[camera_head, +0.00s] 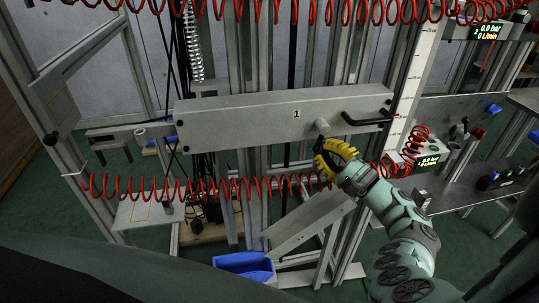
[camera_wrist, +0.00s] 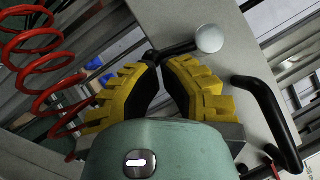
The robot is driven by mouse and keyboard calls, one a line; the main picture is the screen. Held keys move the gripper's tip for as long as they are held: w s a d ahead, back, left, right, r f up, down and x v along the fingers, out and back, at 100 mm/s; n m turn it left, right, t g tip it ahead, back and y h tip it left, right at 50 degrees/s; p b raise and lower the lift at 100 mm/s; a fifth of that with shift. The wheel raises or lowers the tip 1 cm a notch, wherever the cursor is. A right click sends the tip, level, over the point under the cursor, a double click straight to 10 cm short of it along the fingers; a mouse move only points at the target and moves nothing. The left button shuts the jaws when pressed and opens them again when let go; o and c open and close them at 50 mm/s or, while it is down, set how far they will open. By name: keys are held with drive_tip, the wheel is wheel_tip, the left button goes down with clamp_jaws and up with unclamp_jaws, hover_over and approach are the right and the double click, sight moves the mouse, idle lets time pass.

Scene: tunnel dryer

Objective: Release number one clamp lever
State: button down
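The number one clamp lever has a silver round hub (camera_head: 322,126) on the front of the grey beam (camera_head: 240,115) marked "1". The hub also shows in the wrist view (camera_wrist: 210,38), with a short black handle (camera_wrist: 178,50) running from it toward my fingertips. My gripper (camera_head: 325,150) is just below the hub, with yellow ribbed fingers. In the wrist view, my gripper's fingertips (camera_wrist: 157,62) come together around the end of the black handle. The fingers partly hide that end, and a dark gap shows between them further back.
A black bar handle (camera_head: 370,119) is on the beam's right end, close to my gripper; it also shows in the wrist view (camera_wrist: 270,115). A red coiled hose (camera_head: 220,187) hangs below the beam. A blue bin (camera_head: 243,262) is low down. A pressure display (camera_head: 430,161) stands at right.

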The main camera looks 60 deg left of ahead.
drive_tip(key=shift+s+a+r+m+t+y, duration=0.15)
drive_tip(key=shift+s+m+t+y, duration=0.5)
drive_tip(key=shift+m, duration=0.8)
drive_tip(key=shift+s+a+r+m+t+y, duration=0.1)
drive_tip(key=shift+s+a+m+t+y, duration=0.25)
drive_tip(key=shift+m+t, duration=0.8)
drive_tip(key=shift+s+a+r+m+t+y, duration=0.15)
drive_tip(key=shift+s+m+t+y, duration=0.4)
drive_tip(key=shift+m, duration=1.25)
drive_tip(key=shift+s+a+r+m+t+p, duration=0.1)
drive_tip(key=shift+s+r+m+t, duration=0.1)
drive_tip(key=shift+m+t, duration=0.65)
drive_tip(key=shift+s+a+r+m+t+p, duration=0.15)
drive_tip(key=shift+m+t, duration=0.3)
drive_tip(key=shift+m, duration=0.7)
drive_tip(key=shift+s+a+r+m+t+p, duration=0.1)
drive_tip(key=shift+s+m+t, duration=0.15)
drive_tip(key=shift+m+t, duration=0.6)
drive_tip(key=shift+s+r+m+t+p, duration=0.15)
drive_tip(key=shift+m+t, duration=0.35)
drive_tip(key=shift+m, duration=0.25)
drive_tip(key=shift+s+r+m+t+p, duration=0.1)
drive_tip(key=shift+m+t+p, duration=0.1)
drive_tip(key=shift+m+t, duration=0.45)
drive_tip(key=shift+s+r+m+t+p, duration=0.15)
drive_tip(key=shift+m+t, duration=0.2)
drive_tip(key=shift+m, duration=0.5)
drive_tip(key=shift+a+r+m+t+h+p, duration=0.15)
drive_tip(key=shift+m+t+h+p, duration=0.15)
drive_tip(key=shift+m+t+h, duration=0.45)
